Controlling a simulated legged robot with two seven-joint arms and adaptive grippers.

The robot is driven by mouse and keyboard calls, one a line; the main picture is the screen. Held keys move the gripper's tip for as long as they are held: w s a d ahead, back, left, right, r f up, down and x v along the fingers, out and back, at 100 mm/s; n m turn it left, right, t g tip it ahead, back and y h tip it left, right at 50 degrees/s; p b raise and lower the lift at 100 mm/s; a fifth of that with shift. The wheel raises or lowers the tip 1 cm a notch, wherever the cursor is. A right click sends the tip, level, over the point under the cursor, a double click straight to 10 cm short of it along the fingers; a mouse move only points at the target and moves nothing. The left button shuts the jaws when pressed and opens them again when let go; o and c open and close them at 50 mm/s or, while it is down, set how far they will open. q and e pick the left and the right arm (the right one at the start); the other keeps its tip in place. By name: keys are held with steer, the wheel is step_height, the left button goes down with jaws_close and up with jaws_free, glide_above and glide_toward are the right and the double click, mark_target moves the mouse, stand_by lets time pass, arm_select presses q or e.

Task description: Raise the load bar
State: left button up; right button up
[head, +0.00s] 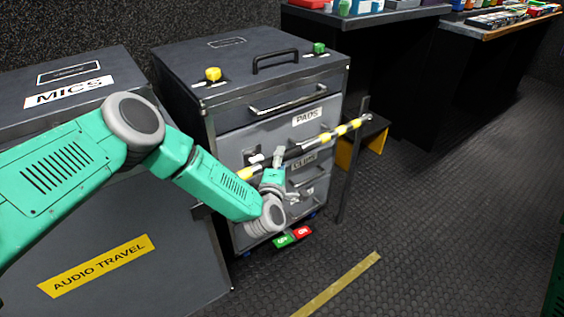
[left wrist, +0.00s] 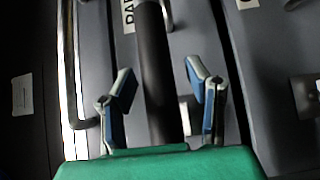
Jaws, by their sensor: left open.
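The load bar (head: 318,142), dark with yellow and white bands, runs across the front of the grey drawer cabinet. Its right end meets a dark upright post (head: 352,165); my left arm hides part of its left side. My left gripper (head: 283,174) is at the bar, in front of the drawers. In the left wrist view, my left gripper (left wrist: 160,95) is open, with one blue-padded finger on each side of the dark bar (left wrist: 157,75). A gap shows between the bar and each finger. My right gripper is not in view.
The drawer cabinet (head: 233,73) has a PADS label, pull handles and yellow and green knobs on top. A MICS case (head: 75,85) stands at left. Red and green tags (head: 292,237) lie low in front. A yellow-sided step (head: 366,142) stands behind the post.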

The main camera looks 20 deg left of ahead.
arm_select(q)
steer(key=shift+w+a, duration=0.3)
steer(key=shift+w, duration=0.2)
steer(key=shift+d, duration=0.3)
steer(key=shift+d+r, duration=0.1)
steer(key=shift+d, duration=0.05)
jaws_close()
